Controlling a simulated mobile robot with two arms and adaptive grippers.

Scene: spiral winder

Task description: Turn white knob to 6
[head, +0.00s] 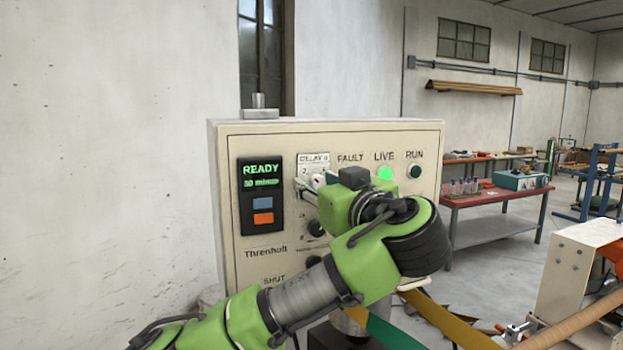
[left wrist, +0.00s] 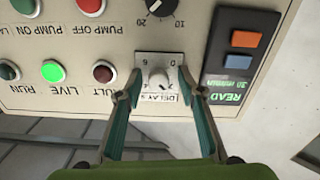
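The white knob (left wrist: 158,78) sits on a small white dial plate on the cream control panel, labelled DELAY s, which appears upside down in the left wrist view. A 6 and a 0 show at the plate's edge. Which mark the knob points at is too small to tell. In the head view the knob (head: 318,180) is partly hidden by my gripper. My left gripper (left wrist: 159,82) is at the knob, one finger on each side, with gaps showing between fingers and knob; it is open. It also shows in the head view (head: 312,188). My right gripper is out of view.
The control panel (head: 228,145) carries a READY display (head: 261,176), a lit green LIVE lamp (head: 385,173), a dark RUN lamp (head: 414,171) and black knobs below the white one. A red-topped workbench (head: 500,197) stands behind, to the right.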

